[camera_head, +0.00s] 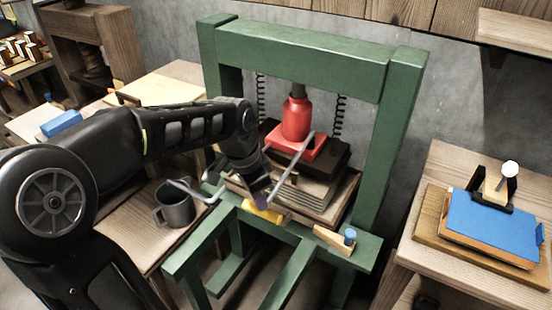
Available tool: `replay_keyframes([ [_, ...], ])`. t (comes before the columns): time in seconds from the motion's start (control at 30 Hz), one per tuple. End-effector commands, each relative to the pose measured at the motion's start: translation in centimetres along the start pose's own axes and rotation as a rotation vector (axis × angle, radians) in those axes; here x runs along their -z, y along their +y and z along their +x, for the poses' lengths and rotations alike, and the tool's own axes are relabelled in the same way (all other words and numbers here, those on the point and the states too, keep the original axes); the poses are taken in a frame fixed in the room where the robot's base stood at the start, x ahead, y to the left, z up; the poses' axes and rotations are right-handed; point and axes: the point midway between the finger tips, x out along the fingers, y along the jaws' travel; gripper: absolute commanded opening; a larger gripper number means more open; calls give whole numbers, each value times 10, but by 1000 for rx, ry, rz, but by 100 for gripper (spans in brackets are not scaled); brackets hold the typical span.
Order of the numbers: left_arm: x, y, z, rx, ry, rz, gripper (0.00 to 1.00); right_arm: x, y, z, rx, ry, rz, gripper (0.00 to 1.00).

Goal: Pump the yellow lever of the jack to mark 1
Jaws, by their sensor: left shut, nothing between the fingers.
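A red jack (297,118) stands upright inside a green press frame (300,50), above a stack of boards and sheets. A thin grey rod (293,162) slopes from the jack down toward the front. A yellow piece (264,213) shows at the front near the rod's low end; whether it is the lever's grip I cannot tell. My left gripper (258,192) points down just above and behind the yellow piece. It is shut and empty, and I cannot tell whether it touches the rod. Mark 1 cannot be made out. My right gripper is not in view.
A dark grey mug (174,204) stands on a wooden table at the left, near my arm. A wooden block with a blue knob (349,236) sits on the press's front beam. A bench at the right holds a blue-topped stack (495,228).

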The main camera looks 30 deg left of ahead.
Motion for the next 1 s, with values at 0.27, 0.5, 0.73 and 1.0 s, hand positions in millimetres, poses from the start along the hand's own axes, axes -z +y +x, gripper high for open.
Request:
replay_keyframes([
  [0.27,10,0,-46,1,2,0,0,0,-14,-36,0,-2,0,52],
  [0.5,18,0,-87,1,3,0,0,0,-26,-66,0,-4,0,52],
  [0.73,25,0,-122,1,2,1,0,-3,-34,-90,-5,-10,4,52],
  [1.0,26,0,-126,0,1,0,0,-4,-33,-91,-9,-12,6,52],
])
